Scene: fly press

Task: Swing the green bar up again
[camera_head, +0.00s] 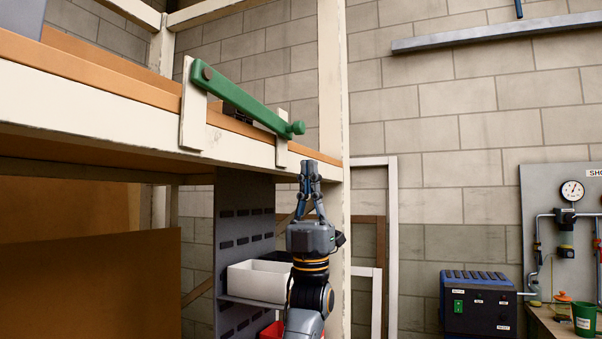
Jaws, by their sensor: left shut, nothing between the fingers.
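The green bar (245,97) is fixed to the front of the wooden shelf frame. Its left end sits at a dark pivot on a pale plate (193,118), and it slopes down to the right, ending in a green knob. Near that end, it crosses a second pale plate (281,148). My left gripper (309,167) points upward, a little below and right of the knob in the picture. Its fingers are shut with nothing between them, and it looks apart from the bar. My right gripper is not in view.
A pale upright post (332,80) rises close behind my left gripper. The shelf edge (90,108) runs to the left. Below it are a grey perforated panel (230,225) and a white bin (258,281). A blue machine (478,302) stands at right.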

